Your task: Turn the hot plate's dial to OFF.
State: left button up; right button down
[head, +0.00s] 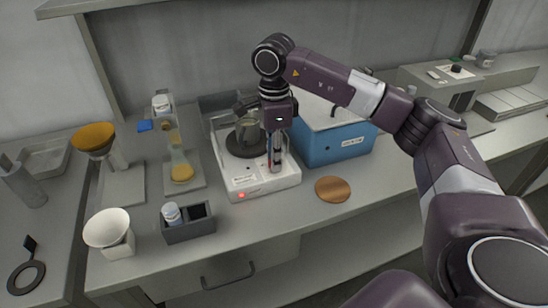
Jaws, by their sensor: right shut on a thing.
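The white hot plate (284,180) sits on the bench left of centre, with a small red light (241,195) lit on its front. A dark round heating surface with a vessel (247,128) on it is on top. My right gripper (276,168) reaches straight down to the front right part of the hot plate. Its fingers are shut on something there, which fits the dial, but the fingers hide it. I cannot read the dial's setting. My left gripper is not in view.
A blue box (340,145) stands right beside the hot plate, with a copper-coloured disc (332,189) in front. A flask with yellow liquid (181,168) stands to the left. A grey caddy (190,229) and a white funnel-shaped bowl (107,228) are near the front edge.

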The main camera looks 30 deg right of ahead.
jog(key=shift+w+r+n, duration=0.1)
jog(key=shift+n, duration=0.6)
jog(key=c, duration=1.7)
grip_release()
notch_tip(320, 180, up, 12)
jog(key=shift+f, duration=0.1)
